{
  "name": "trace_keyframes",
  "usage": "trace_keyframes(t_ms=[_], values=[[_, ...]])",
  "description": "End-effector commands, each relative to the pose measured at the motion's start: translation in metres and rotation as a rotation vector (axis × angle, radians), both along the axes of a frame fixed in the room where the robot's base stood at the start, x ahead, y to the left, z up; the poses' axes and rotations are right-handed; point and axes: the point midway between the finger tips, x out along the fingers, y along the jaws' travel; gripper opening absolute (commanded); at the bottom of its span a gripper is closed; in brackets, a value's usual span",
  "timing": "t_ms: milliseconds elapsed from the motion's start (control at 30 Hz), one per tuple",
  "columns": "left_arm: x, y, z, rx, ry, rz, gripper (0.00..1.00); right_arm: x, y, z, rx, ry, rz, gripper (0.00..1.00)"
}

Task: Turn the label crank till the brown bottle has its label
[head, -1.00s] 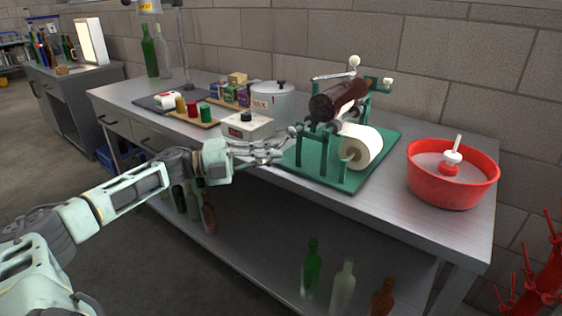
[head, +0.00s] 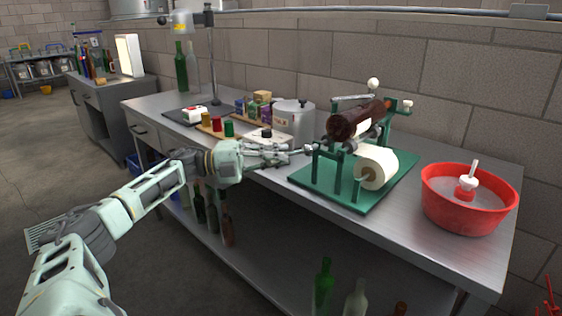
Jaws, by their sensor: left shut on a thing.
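The brown bottle (head: 350,122) lies on its side across the rollers of the green label machine (head: 313,182). A pale patch of label (head: 364,127) shows at its lower side; how much of it is stuck on I cannot tell. The white label roll (head: 378,166) sits on the machine's front. The crank (head: 309,149) sticks out at the machine's left side. My left gripper (head: 288,150) is shut at the crank's handle end; its fingers hide most of the grip. My right gripper is out of view.
A red basin (head: 468,212) with a white-and-red tool stands right of the machine. A wax pot (head: 294,122), a small white box, coloured caps and small cartons stand behind my left gripper. Several bottles stand on the shelf below. The bench front between machine and basin is clear.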

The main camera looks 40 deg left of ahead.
Motion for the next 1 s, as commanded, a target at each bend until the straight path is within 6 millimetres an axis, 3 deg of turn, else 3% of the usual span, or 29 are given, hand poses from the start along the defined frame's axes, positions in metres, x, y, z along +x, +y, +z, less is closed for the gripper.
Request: trace_keyframes(t_ms=[33, 700, 733, 1000], values=[[-0.0003, -0.0003, 0.0077, -0.005, -0.012, -0.004, 0.00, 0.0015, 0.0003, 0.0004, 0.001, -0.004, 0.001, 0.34], [-0.0007, 0.0005, 0.0103, -0.006, -0.013, -0.009, 0.00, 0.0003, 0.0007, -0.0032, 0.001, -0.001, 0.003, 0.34], [-0.0007, 0.0005, 0.0103, -0.006, -0.013, -0.009, 0.12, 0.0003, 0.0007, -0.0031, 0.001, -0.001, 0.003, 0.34], [-0.0004, 0.0013, 0.0071, -0.003, -0.008, -0.005, 0.32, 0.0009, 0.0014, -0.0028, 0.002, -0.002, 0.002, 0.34]])
